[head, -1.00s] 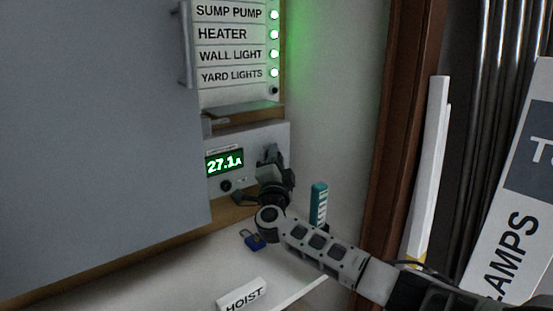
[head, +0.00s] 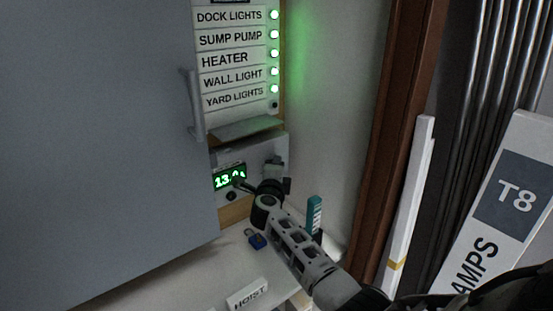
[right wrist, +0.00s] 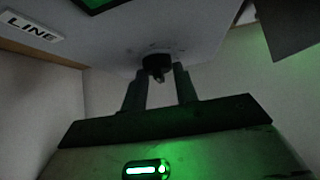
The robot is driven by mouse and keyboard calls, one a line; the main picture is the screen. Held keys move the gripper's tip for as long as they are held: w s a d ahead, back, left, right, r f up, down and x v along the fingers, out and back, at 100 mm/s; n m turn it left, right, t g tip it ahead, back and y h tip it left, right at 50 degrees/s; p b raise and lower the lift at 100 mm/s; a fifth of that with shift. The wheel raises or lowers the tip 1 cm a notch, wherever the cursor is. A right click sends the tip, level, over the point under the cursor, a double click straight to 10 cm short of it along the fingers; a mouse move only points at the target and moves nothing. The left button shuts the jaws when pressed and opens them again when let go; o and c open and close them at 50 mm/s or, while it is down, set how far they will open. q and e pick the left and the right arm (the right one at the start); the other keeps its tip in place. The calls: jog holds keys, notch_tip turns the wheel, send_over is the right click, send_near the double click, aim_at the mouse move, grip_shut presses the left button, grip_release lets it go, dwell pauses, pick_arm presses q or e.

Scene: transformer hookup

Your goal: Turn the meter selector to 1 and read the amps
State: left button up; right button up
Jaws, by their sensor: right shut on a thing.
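The meter's green display (head: 229,178) reads 13 point something in the head view; my gripper partly covers the last digit. A small dark round part (head: 231,196) sits below the display. In the right wrist view a black knob (right wrist: 157,62) stands out from the pale meter face, with the display's edge (right wrist: 98,4) at the top. My right gripper (right wrist: 159,76) has its two fingers on either side of this knob and is shut on it. The knob's pointer and position numbers cannot be read. My left gripper is not in view.
Labelled rows (head: 231,59) with green lamps are above the meter, under which a shelf-like ledge (head: 247,128) juts out. A large grey door (head: 100,130) covers the left.

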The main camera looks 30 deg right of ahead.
jog(key=shift+a+f+m, duration=0.1)
jog(key=shift+m, duration=0.2)
dwell(0.4)
jog(key=o, duration=1)
jog(key=shift+c, duration=0.2)
